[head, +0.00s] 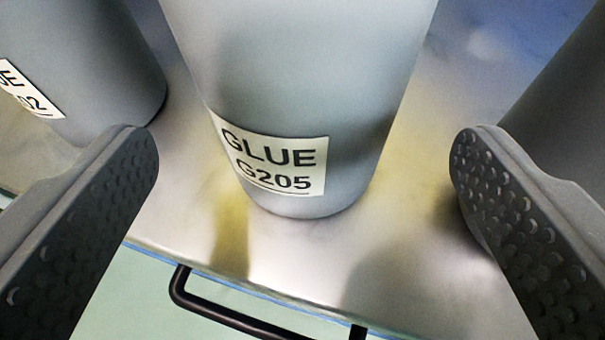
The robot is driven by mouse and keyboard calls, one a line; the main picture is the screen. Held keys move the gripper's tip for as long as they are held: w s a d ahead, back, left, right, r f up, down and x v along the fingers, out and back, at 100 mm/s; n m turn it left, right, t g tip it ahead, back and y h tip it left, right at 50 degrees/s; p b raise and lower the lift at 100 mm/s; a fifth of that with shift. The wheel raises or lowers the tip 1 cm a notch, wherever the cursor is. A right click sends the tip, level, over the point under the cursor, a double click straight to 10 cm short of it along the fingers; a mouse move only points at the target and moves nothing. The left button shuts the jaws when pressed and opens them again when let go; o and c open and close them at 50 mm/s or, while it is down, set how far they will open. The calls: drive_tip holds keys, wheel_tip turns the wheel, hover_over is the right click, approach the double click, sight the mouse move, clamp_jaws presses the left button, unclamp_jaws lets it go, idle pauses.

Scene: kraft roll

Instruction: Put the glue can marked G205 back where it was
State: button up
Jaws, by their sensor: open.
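The grey glue can marked G205 (300,95) stands upright on a shiny metal surface (400,240), with its white label facing me. Its top is cut off by the upper edge of the head view. My gripper (305,150) is open, with one dark, studded finger at the left and one at the right. The can shows between the fingers, with a gap on both sides, and neither finger appears to touch it. Yellowish patches show on the metal near the can's base.
Another grey can (85,60) with a partly visible label stands at the left, close to my left finger. A dark grey rounded object (565,110) stands at the right, partly behind my right finger. A black handle (225,312) sits at the metal surface's near edge.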

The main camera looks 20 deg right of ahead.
drive_tip(key=p+v, duration=0.1)
drive_tip(key=v, duration=0.5)
drive_tip(key=shift+s, duration=0.3)
drive_tip(key=shift+a+r, duration=0.1)
drive_tip(key=w+a+r+n+t+y, duration=0.1)
drive_tip(key=a+r+y, duration=0.15)
drive_tip(key=r, duration=1.25)
drive_tip(key=a+r+n+t+y, duration=0.1)
drive_tip(key=r+y, duration=0.3)
drive_tip(key=r, duration=1)
drive_tip(key=s+d+r+n+h, duration=0.1)
drive_tip(key=s+d+r, duration=0.2)
drive_tip(key=s+r, duration=0.4)
drive_tip(key=s+d+r+h, duration=0.1)
drive_tip(key=s+d+r, duration=0.2)
drive_tip(key=s+r, duration=0.5)
wheel_tip(320, 180, up, 4)
drive_tip(key=shift+d+r+n, duration=0.15)
drive_tip(key=shift+r+n, duration=0.05)
drive_tip(key=shift+n, duration=0.2)
